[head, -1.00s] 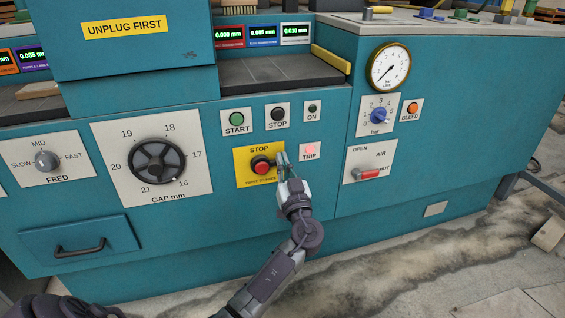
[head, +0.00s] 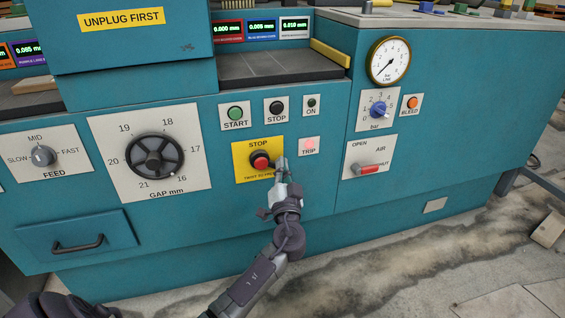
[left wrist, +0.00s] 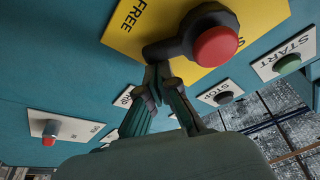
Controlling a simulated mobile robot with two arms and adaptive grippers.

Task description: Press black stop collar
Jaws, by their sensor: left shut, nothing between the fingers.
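The red mushroom STOP button (head: 261,160) sits on a yellow plate (head: 240,172) on the teal machine front. A black collar (left wrist: 178,47) surrounds the red head in the left wrist view, with a dark lug reaching toward my fingertips. My left gripper (head: 281,162) is just right of the button. In the left wrist view the fingers of the left gripper (left wrist: 158,72) are shut and empty, their tips at the lug's end. I cannot tell whether they touch it. A separate black STOP push button (head: 277,107) is above, on its own white plate. My right gripper is not in view.
The green START button (head: 235,113) and the TRIP lamp (head: 309,146) are close by. The GAP handwheel (head: 155,156) is to the left. The red AIR lever (head: 369,170) and the pressure gauge (head: 388,61) are to the right. Free room lies before the panel.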

